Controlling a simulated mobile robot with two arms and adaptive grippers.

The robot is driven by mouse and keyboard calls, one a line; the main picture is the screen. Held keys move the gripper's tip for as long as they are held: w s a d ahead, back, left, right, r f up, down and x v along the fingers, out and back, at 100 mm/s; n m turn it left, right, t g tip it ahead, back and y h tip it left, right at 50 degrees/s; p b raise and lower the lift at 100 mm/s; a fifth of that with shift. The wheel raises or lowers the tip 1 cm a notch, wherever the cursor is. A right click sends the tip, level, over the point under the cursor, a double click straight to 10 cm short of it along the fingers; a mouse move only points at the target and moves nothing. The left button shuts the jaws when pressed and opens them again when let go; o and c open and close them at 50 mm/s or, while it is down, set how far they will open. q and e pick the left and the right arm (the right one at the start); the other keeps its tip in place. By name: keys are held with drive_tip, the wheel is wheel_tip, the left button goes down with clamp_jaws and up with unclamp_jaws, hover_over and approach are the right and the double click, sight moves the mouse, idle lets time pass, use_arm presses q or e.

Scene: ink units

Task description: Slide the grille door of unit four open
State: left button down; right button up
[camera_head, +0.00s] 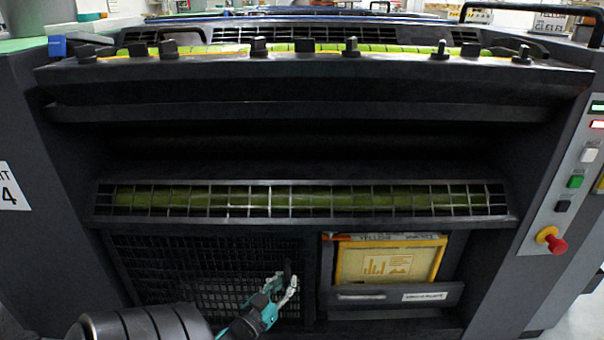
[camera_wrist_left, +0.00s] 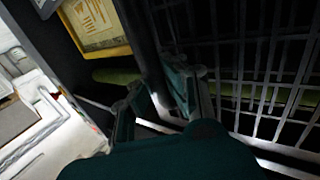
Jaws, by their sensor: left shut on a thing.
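The grille door (camera_head: 180,262) is a dark mesh panel across the lower left opening of unit four, whose "4" label (camera_head: 10,196) is at the left edge. In the left wrist view its mesh (camera_wrist_left: 270,70) fills the right side. My left gripper (camera_head: 284,289) is at the right part of the door. Its fingers (camera_wrist_left: 158,95) are shut on a dark upright bar, the door handle (camera_wrist_left: 143,40). The handle (camera_head: 289,268) is thin and hard to make out in the head view. My right gripper is out of view.
Right of the door, a yellow plate (camera_head: 388,262) stands in a holder with a labelled front (camera_head: 395,295). A barred guard (camera_head: 300,201) over a green roller runs above. A control panel (camera_head: 566,185) with a red stop knob (camera_head: 556,244) is at the right.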

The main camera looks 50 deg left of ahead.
use_arm(q)
drive_tip(key=shift+s+d+f, duration=0.15)
drive_tip(key=shift+s+f, duration=0.05)
drive_tip(key=c, duration=1.3)
unclamp_jaws()
drive_tip(key=shift+r, duration=0.15)
drive_tip(key=v, duration=1.2)
